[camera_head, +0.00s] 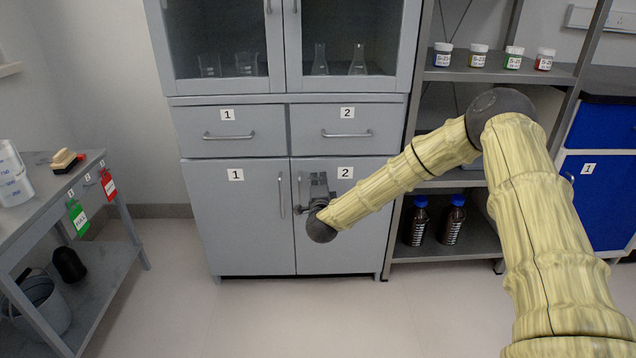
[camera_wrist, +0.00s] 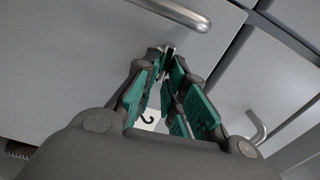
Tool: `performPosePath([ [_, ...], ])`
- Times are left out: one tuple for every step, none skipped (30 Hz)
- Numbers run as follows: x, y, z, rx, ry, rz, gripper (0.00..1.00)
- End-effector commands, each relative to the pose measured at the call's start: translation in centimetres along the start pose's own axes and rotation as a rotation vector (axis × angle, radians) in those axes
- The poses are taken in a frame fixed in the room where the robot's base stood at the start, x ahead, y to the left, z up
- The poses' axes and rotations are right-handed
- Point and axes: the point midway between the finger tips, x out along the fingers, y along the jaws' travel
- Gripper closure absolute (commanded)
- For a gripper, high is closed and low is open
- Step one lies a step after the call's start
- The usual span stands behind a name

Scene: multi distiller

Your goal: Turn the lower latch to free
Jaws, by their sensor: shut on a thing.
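The grey cabinet has two lower doors with labels 1 and 2. My gripper (camera_head: 317,188) is at the upper part of lower door 2 (camera_head: 345,240), near the middle seam. In the wrist view my gripper (camera_wrist: 168,52) has its green-padded fingers nearly together at the tips. They are shut on a small light metal piece (camera_wrist: 167,47), which seems to be the lower latch. The fingers hide most of it, so its angle cannot be told. A door handle bar (camera_wrist: 185,12) runs close beside the fingertips. Lower door 1 (camera_head: 237,230) looks closed.
Drawer 2 (camera_head: 335,140) is above the door; its handle (camera_wrist: 258,128) shows right in the wrist view. A shelf with brown bottles (camera_head: 453,225) stands right of the cabinet. A side table (camera_head: 30,215) is at the left. The floor in front is clear.

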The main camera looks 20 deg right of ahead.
Motion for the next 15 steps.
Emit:
performPosePath([
  [0.00, 0.22, -0.14, 0.020, 0.002, 0.001, 1.00],
  [0.00, 0.24, -0.16, 0.033, 0.002, 0.001, 1.00],
  [0.01, 0.26, -0.18, 0.046, 0.003, 0.001, 1.00],
  [0.01, 0.26, -0.18, 0.055, 0.002, 0.001, 1.00],
  [0.01, 0.26, -0.18, 0.065, 0.002, 0.001, 1.00],
  [0.01, 0.26, -0.17, 0.075, 0.002, 0.001, 1.00],
  [0.01, 0.25, -0.15, 0.081, 0.002, 0.001, 1.00],
  [0.01, 0.25, -0.14, 0.086, 0.002, 0.001, 1.00],
  [0.02, 0.25, -0.14, 0.091, 0.002, 0.000, 1.00],
  [0.01, 0.25, -0.13, 0.095, 0.002, 0.000, 1.00],
  [0.01, 0.25, -0.12, 0.098, 0.002, 0.000, 1.00],
  [0.01, 0.25, -0.12, 0.101, 0.002, 0.000, 1.00],
  [0.01, 0.25, -0.11, 0.102, 0.002, 0.000, 1.00],
  [0.01, 0.25, -0.11, 0.103, 0.002, 0.001, 1.00],
  [0.01, 0.25, -0.10, 0.104, 0.002, 0.001, 1.00],
])
